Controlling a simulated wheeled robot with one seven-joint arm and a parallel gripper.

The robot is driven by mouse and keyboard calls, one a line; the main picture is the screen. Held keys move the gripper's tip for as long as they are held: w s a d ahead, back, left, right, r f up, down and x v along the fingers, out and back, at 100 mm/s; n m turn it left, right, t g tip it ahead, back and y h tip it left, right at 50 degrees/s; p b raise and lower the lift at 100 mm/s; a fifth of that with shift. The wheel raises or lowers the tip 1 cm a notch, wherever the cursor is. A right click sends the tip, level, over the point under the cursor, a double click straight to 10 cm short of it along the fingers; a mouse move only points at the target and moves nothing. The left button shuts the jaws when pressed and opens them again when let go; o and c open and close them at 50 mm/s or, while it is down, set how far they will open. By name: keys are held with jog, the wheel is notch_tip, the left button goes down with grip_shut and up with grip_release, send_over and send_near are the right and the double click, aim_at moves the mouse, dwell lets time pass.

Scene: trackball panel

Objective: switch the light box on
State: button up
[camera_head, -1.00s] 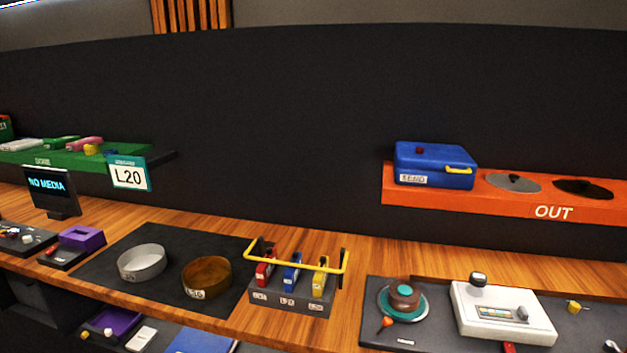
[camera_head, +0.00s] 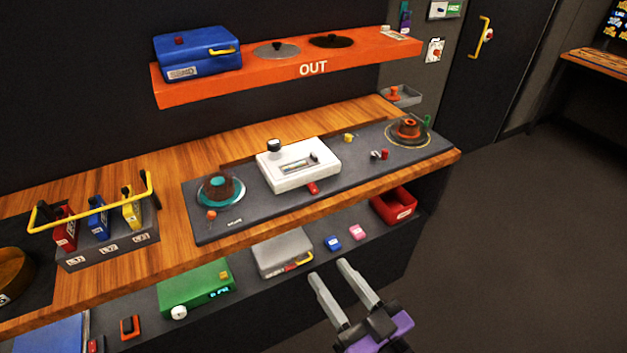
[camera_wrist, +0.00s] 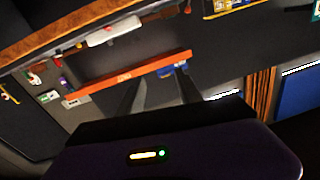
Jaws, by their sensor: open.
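No thing in view is clearly labelled as a light box, so I cannot tell for sure which one it is. A white box (camera_head: 298,165) with a slotted top plate, a dark knob (camera_head: 274,145) and a red piece (camera_head: 312,188) at its front sits on the dark panel (camera_head: 240,208) on the wooden counter. Whether it is lit cannot be told. My gripper (camera_head: 329,268) is open and empty, in front of the lower shelf and apart from the white box. Its two fingers also show in the wrist view (camera_wrist: 159,78), with nothing between them.
Round trackball-like mounts (camera_head: 220,190) and (camera_head: 408,130) flank the white box. An orange OUT shelf (camera_head: 350,62) with a blue case (camera_head: 197,52) hangs above. The lower shelf holds a green box (camera_head: 196,286), a grey box (camera_head: 283,252) and a red tray (camera_head: 394,205). Open floor lies right.

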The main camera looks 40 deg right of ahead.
jog(key=w+d+r+p, duration=0.1)
jog(key=w+d, duration=0.2)
jog(key=w, duration=0.3)
jog(key=w+d+r+g, duration=0.1)
jog(key=w+d, duration=0.1)
jog(key=w, duration=0.5)
jog(key=w+d+r+p, duration=0.1)
jog(key=w+d, duration=0.2)
jog(key=w, duration=0.3)
jog(key=w+d+r+g+p, duration=0.1)
jog(key=w+d+r+g, duration=0.25)
jog(key=w+d, duration=0.65)
jog(key=g+y, duration=0.3)
jog(key=g, duration=0.6)
send_near(313, 187)
jog(key=shift+p+x, duration=0.85)
jog(key=shift+x, duration=3.1)
jog(key=shift+a, duration=0.1)
grip_shut()
